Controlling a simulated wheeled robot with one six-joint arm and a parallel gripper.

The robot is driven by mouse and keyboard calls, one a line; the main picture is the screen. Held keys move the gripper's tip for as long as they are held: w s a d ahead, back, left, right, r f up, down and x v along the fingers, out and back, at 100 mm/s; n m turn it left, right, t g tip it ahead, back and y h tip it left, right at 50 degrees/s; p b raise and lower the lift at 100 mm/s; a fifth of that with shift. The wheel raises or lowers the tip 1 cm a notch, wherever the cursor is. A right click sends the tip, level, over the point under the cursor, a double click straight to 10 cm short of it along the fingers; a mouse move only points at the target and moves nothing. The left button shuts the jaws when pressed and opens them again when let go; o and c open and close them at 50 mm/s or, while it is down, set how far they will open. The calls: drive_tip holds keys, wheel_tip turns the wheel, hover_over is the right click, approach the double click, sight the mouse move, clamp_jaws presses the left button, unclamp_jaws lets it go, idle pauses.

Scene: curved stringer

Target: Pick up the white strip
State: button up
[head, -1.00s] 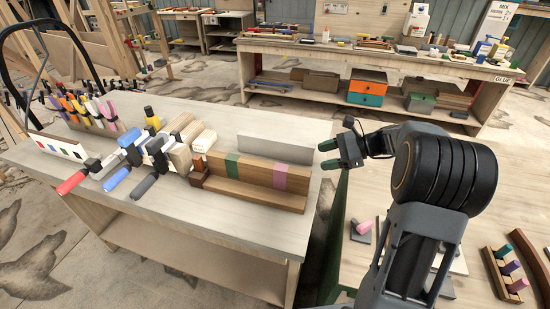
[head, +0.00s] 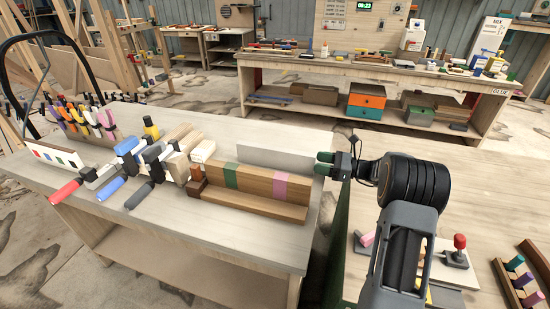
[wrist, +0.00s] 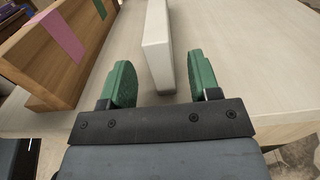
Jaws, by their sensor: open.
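The white strip (head: 275,158) stands on edge on the left workbench, behind a long wooden block with green and pink bands. It looks pale grey in the head view. In the wrist view the strip (wrist: 158,45) runs away from me, with its near end between my two green fingers. My gripper (head: 323,163) is at the right end of the strip, above the bench's right edge. It also shows in the wrist view (wrist: 160,80), open, with a gap on both sides of the strip. Nothing is held.
The banded wooden block (head: 255,186) stands close in front of the strip and left of my fingers in the wrist view. Several clamps (head: 140,165) and wood pieces lie further left. A second table (head: 470,185) with pegs is at the right. Bare benchtop lies behind the strip.

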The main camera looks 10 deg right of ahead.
sight(304, 160)
drive_tip(key=shift+p+x, duration=0.45)
drive_tip(key=shift+x, duration=2.55)
drive_tip(key=shift+f, duration=0.1)
drive_tip(key=shift+c, duration=0.2)
clamp_jaws()
